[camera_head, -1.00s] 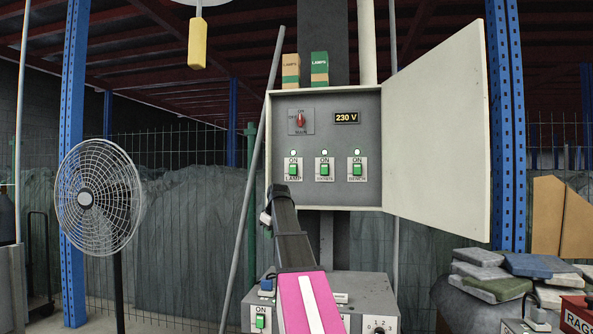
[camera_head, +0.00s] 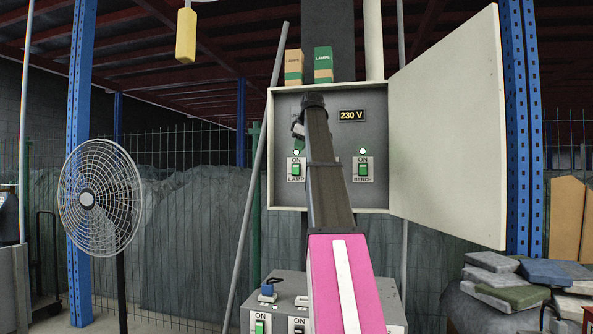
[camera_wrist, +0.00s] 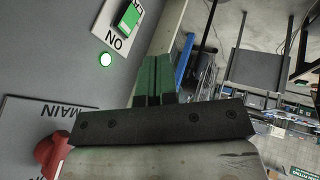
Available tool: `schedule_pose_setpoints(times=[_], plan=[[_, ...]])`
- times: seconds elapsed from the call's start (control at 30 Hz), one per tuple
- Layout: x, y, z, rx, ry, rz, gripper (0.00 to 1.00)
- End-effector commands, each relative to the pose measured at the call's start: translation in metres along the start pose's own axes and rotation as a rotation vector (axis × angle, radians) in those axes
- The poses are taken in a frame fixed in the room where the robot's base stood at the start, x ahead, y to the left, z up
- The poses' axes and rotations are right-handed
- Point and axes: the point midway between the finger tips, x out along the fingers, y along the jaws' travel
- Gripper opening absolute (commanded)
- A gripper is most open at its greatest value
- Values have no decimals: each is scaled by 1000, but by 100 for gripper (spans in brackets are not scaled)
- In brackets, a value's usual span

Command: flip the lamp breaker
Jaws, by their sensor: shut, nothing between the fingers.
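The lamp breaker (camera_head: 296,170) is a green rocker on a white plate, marked ON above and LAMP below, at the lower left of the open grey panel box (camera_head: 280,200). My gripper (camera_head: 298,132) is in front of the panel, above the lamp breaker. Its green fingers (camera_wrist: 154,82) are together and empty, apart from the breaker in the wrist view.
The bench breaker (camera_head: 363,170) is at the right, its light lit. My arm hides the middle breaker and most of the main switch; its red knob (camera_wrist: 52,152) shows in the wrist view. A 230 V display (camera_head: 351,116) is above. The box door (camera_head: 448,130) stands open rightward.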

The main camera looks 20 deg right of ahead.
Motion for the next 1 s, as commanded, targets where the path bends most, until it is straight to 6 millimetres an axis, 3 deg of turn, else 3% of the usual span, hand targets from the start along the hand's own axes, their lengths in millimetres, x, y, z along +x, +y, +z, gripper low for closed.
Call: schedule_pose_setpoints(times=[0.33,0.87,1.0], plan=[[12,0,0,2,-1,0,0],[106,0,0,2,-1,0,0],[115,22,1,2,-1,0,0]])
